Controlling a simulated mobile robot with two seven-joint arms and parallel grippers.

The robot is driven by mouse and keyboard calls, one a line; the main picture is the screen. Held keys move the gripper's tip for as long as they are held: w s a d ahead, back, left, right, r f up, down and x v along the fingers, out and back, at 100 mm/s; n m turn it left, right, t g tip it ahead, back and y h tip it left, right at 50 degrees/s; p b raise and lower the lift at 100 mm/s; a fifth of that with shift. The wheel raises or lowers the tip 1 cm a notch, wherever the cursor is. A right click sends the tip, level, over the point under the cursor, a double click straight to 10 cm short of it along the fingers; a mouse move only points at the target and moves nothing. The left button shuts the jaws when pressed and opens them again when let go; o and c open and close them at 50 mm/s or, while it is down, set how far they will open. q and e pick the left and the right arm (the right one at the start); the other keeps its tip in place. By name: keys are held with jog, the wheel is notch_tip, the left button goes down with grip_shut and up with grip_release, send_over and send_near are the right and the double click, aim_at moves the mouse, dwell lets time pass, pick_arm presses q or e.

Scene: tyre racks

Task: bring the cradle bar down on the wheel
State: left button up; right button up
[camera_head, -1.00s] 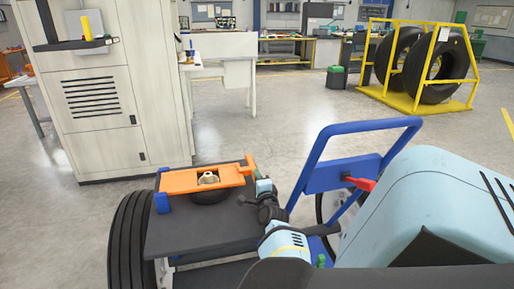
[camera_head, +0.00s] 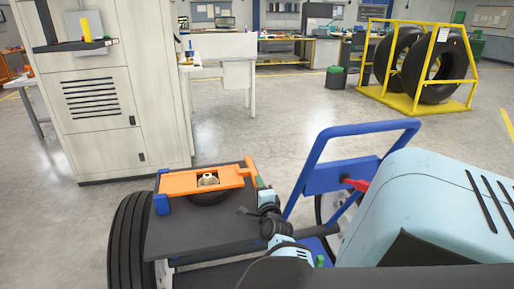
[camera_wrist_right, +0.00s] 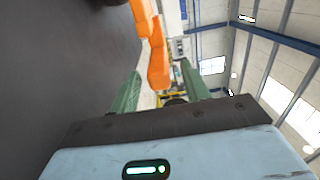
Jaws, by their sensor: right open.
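The orange cradle bar (camera_head: 180,183) lies nearly level over a small dark wheel (camera_head: 209,198) on the black cart top. A pale hub piece (camera_head: 208,180) shows in the bar's opening. An upright orange handle stands at the bar's right end (camera_head: 249,166). My right gripper (camera_head: 262,184) is beside that end, its jaws open and empty. In the right wrist view, the green fingers (camera_wrist_right: 160,70) stand apart, with the orange bar (camera_wrist_right: 157,60) beyond and between them. Contact cannot be told. My left gripper is not in view.
The black cart top (camera_head: 190,238) has a blue block (camera_head: 161,204) at its left and a large tyre (camera_head: 127,240) beside it. A blue cart handle (camera_head: 309,165) rises at the right. A grey cabinet (camera_head: 100,110) stands behind; open floor lies beyond.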

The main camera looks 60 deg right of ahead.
jog(key=shift+v, duration=1.65)
